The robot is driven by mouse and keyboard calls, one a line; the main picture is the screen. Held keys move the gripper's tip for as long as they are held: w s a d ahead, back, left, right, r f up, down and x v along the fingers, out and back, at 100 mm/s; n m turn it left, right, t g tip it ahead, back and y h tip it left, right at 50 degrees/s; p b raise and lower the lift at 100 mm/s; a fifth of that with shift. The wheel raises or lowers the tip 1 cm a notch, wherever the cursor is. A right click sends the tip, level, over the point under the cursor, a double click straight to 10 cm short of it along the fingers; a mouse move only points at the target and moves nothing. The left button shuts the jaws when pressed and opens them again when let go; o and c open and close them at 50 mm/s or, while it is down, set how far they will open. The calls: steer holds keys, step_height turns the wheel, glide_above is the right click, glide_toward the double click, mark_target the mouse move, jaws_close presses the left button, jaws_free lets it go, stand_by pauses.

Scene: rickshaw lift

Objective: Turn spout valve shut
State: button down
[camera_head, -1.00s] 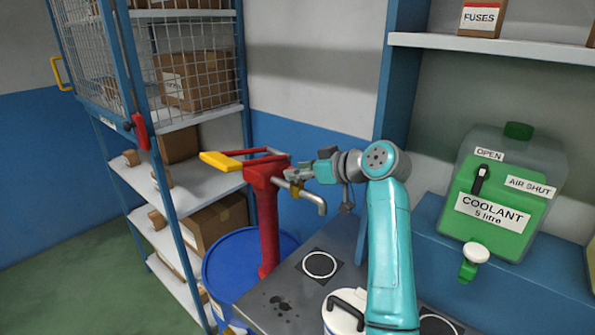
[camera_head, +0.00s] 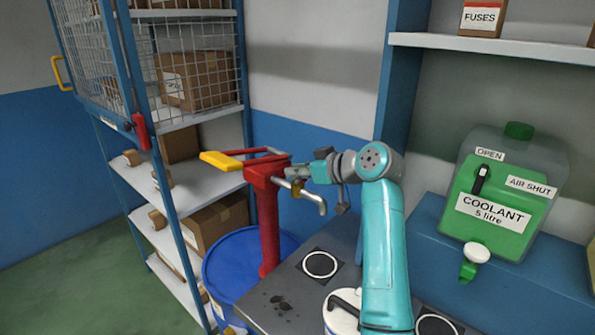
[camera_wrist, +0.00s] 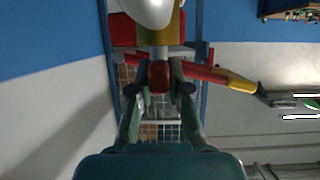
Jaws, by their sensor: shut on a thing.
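A red hand pump (camera_head: 268,225) stands upright on a blue drum (camera_head: 228,268). Its bent silver spout (camera_head: 318,198) points right and down, with a small brass valve (camera_head: 296,190) on it. My gripper (camera_head: 292,172) is beside the pump head, just above the spout. In the wrist view my gripper (camera_wrist: 160,85) has its two fingers on either side of the valve's red handle (camera_wrist: 160,76) and is shut on it. The brass valve body (camera_wrist: 160,48) and pale spout (camera_wrist: 150,10) show beyond it. My fingers partly hide the valve in the head view.
The pump's yellow-ended lever (camera_head: 222,161) sticks out left. A white-lidded can (camera_head: 343,310) stands on the grey bench (camera_head: 275,312) near my arm. A green coolant container (camera_head: 500,205) is at right, shelving with boxes (camera_head: 215,222) at left.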

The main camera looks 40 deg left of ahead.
steer(key=m+t, duration=0.2)
steer(key=m+t+h, duration=0.1)
steer(key=m+t, duration=0.1)
steer(key=t, duration=0.1)
steer(key=shift+s+a+h, duration=0.1)
steer(key=shift+h, duration=0.2)
steer(key=m+t+h, duration=0.3)
steer(key=m+t, duration=0.1)
steer(key=shift+m, duration=0.4)
steer(key=m+t+h, duration=0.2)
steer(key=m+h, duration=0.2)
steer(key=shift+h, duration=0.4)
steer(key=m+t+h, duration=0.1)
steer(key=m+h, duration=0.3)
steer(key=h, duration=0.1)
steer(key=shift+m, duration=0.3)
steer(key=shift+h, duration=0.3)
steer(key=c, duration=1.1)
jaws_free()
